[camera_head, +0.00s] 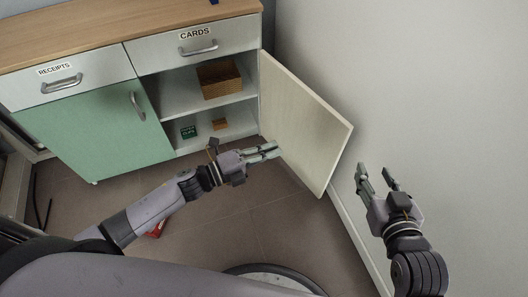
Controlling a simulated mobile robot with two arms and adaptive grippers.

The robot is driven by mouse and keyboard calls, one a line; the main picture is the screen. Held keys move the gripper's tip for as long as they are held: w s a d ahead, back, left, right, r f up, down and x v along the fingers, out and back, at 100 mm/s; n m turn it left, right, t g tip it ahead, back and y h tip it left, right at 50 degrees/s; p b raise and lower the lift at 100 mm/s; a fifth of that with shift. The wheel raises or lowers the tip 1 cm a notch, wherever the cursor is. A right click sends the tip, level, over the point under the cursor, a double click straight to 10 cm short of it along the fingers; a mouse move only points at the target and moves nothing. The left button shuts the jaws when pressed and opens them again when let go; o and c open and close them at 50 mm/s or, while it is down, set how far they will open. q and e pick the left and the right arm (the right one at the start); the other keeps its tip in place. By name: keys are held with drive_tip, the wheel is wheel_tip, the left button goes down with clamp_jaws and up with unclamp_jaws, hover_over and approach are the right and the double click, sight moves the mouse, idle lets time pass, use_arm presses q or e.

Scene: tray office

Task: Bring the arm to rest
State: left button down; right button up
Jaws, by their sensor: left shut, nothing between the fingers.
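My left gripper (270,151) reaches in from the left, low in front of the cabinet. Its fingers point right, lie close together and hold nothing. Their tips are near the lower part of the open cabinet door (305,125) in the picture; I cannot tell whether they touch it. My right gripper (376,172) is at the right, in front of the pale wall, with its fingers spread apart and empty, pointing up in the picture.
The cabinet's right compartment is open, with a wooden box (219,79) on its shelf and a small green box (188,132) below. The green left door (95,135) and both drawers are shut. A red object (158,226) lies on the floor, partly hidden by my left arm.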

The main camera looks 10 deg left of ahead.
use_arm(q)
drive_tip(key=shift+v, duration=0.9)
use_arm(e)
drive_tip(key=shift+s+d+f+g, duration=0.15)
drive_tip(key=shift+s+f+g, duration=0.25)
drive_tip(key=shift+f, duration=0.15)
use_arm(q)
drive_tip(key=shift+d+r, duration=0.1)
